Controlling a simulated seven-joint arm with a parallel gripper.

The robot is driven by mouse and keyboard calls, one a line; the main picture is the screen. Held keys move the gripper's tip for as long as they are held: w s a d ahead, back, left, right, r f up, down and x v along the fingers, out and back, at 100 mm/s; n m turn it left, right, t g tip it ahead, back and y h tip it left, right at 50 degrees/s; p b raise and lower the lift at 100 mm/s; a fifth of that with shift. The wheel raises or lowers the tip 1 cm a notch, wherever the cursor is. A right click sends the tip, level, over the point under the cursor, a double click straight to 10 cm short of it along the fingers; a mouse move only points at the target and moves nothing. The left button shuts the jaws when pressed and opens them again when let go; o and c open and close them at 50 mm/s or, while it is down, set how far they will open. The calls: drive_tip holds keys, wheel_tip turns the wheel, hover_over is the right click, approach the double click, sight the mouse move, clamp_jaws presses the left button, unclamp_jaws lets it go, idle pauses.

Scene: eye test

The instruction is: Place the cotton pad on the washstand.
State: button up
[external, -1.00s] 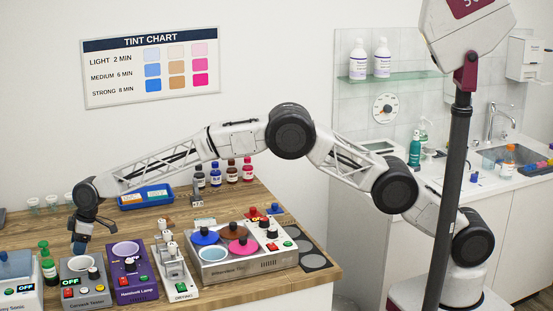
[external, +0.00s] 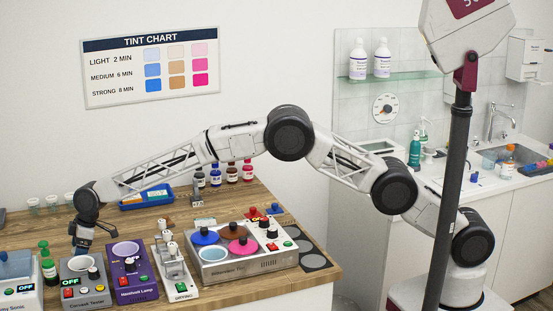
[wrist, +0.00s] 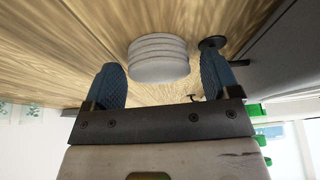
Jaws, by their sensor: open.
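A stack of white round discs, which looks like cotton pads (wrist: 158,60), stands on the wooden counter in the wrist view. My gripper (wrist: 161,62) is open, with one blue finger on each side of the stack in that view. I cannot tell whether the fingers touch it. In the external view my gripper (external: 81,247) points down behind the devices at the left of the wooden counter, and the pads cannot be made out there. The washstand (external: 488,188) is the white counter with a sink and tap at the far right, well away from my gripper.
A grey tester (external: 75,290), a purple lamp unit (external: 130,283) and a silver warmer (external: 225,268) line the front of the wooden counter. A blue tray (external: 147,199) and several bottles (external: 231,173) stand behind. A dark pole (external: 452,190) rises before the washstand, which holds bottles and trays.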

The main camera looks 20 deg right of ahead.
drive_tip(key=shift+r, duration=0.1)
drive_tip(key=v, duration=1.2)
idle(1.2)
